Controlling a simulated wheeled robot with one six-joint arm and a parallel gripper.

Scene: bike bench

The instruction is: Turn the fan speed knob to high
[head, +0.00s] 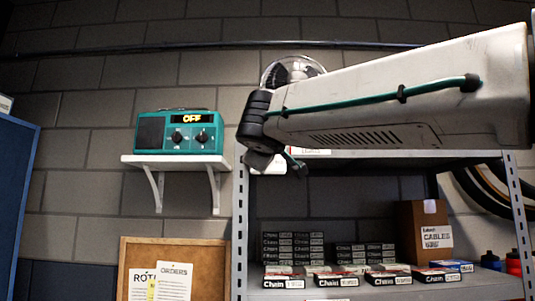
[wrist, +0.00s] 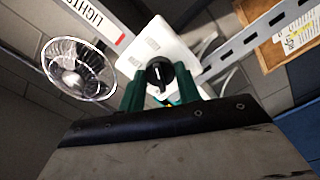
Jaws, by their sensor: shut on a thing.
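The fan speed knob (wrist: 160,72) is black and round with a white pointer line, on a white box (wrist: 155,40) in the wrist view. Small markings on the box are too small to read. The green fingers of my gripper (wrist: 160,88) are on both sides of the knob and shut on it. What looks like the fan (wrist: 78,68), with a clear round cage, is left of the box. In the head view the fan (head: 290,68) shows partly above my arm, and my arm hides the knob.
A metal shelf (head: 240,235) holds several chain boxes (head: 290,245) and a cardboard cables box (head: 425,230). A teal radio (head: 180,132) reading OFF sits on a white wall shelf (head: 175,161) at the left. A corkboard (head: 205,262) hangs below it.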

